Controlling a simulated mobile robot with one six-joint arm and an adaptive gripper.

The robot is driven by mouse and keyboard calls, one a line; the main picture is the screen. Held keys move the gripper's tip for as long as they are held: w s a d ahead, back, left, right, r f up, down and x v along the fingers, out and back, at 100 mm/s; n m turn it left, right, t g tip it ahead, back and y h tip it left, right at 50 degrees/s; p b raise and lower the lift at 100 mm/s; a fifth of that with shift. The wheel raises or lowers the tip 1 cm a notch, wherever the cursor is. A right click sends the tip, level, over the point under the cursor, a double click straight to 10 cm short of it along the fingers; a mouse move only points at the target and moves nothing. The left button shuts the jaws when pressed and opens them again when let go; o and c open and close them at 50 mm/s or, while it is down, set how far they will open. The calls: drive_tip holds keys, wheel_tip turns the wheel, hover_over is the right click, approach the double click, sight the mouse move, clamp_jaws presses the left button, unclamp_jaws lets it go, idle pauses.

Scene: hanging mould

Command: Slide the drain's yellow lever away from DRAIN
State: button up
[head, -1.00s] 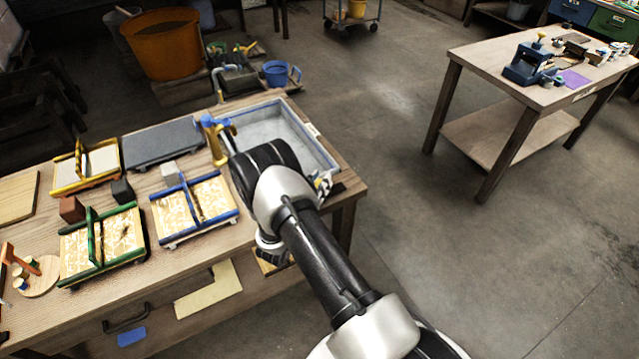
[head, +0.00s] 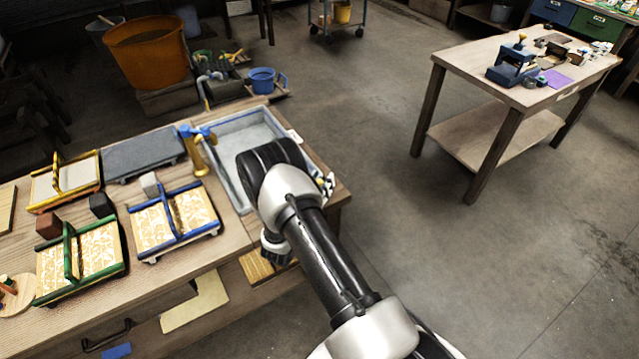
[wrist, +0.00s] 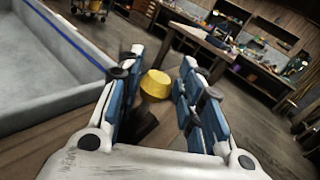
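In the wrist view, a yellow lever knob (wrist: 156,84) shows between and beyond the two blue-padded fingers of my gripper (wrist: 160,92). The fingers are apart, so my gripper is open; I cannot tell whether either finger touches the knob. A dark part shows below the knob. In the head view, my gripper (head: 326,184) is partly visible at the basin's right corner, and my arm hides most of that area. The grey basin (head: 226,176) with a blue rim is on the left in the wrist view (wrist: 40,75). A small pale label (head: 295,136) sits on its right edge; its text is unreadable.
A blue-and-yellow tap (head: 195,150) stands at the basin's left. Blue (head: 175,222) and green (head: 80,262) framed moulds lie on the wooden bench (head: 190,262). A second table (head: 480,70) stands at the right, with open floor (head: 450,270) before it.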

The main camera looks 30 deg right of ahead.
drive_tip(key=shift+o, duration=0.9)
drive_tip(key=shift+a, duration=0.25)
drive_tip(key=v, duration=1.1)
drive_tip(key=shift+s+a, duration=0.2)
drive_tip(key=shift+s, duration=0.15)
